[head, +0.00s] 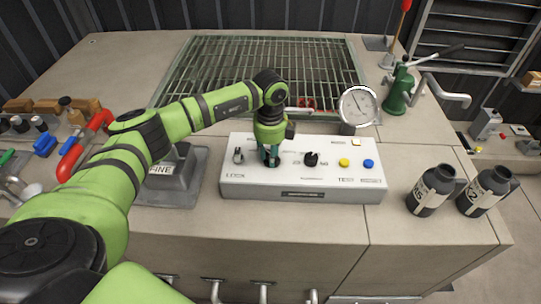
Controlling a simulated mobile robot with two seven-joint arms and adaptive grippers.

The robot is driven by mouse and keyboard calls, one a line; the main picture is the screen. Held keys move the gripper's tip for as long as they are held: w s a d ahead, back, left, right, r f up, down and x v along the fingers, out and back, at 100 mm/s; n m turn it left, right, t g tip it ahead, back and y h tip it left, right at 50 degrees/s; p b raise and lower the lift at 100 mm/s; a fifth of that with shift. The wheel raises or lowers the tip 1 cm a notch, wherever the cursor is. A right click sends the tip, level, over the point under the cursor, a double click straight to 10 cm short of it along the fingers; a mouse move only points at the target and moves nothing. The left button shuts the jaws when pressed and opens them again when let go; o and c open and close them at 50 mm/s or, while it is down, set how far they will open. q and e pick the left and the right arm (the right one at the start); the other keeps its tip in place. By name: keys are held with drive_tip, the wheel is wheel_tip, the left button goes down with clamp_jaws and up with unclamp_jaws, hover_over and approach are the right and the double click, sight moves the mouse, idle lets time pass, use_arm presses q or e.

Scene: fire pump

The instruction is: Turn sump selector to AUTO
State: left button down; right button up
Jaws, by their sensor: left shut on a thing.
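A white control box (300,190) sits on the front of the stone counter. On its top are a small knob (238,156) at the left, a black knob (311,159) in the middle, a yellow button (344,162) and a blue button (368,163). My left gripper (271,160) points down onto the box between the left knob and the black knob. It is shut on a selector that its fingers hide. The lettering is too small to read, so I cannot tell the selector's setting. My right gripper is out of view.
A round gauge (357,106) stands behind the box, with a green hand pump (399,91) to its right. A grate (210,68) lies behind. Two dark bottles (432,188) stand at the right. A grey block (172,180) and red-handled tools (70,162) are at the left.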

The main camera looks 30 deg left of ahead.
use_arm(q)
drive_tip(key=m+b, duration=0.3)
drive_tip(key=m, duration=0.2)
drive_tip(key=shift+a+f+m, duration=0.1)
drive_tip(key=shift+f+m, duration=0.05)
drive_tip(key=shift+m, duration=0.15)
drive_tip(key=m+b, duration=0.2)
drive_tip(key=m, duration=0.3)
drive_tip(key=shift+w+b, duration=0.2)
drive_tip(key=shift+b, duration=0.2)
drive_tip(key=m+b, duration=0.2)
drive_tip(key=m, duration=0.3)
drive_tip(key=shift+w+m, duration=0.1)
drive_tip(key=shift+m, duration=0.3)
drive_tip(key=m+b, duration=0.2)
drive_tip(key=m, duration=0.2)
drive_tip(key=shift+w+m, duration=0.1)
drive_tip(key=shift+m, duration=0.2)
drive_tip(key=shift+r, duration=0.2)
drive_tip(key=c, duration=1)
unclamp_jaws()
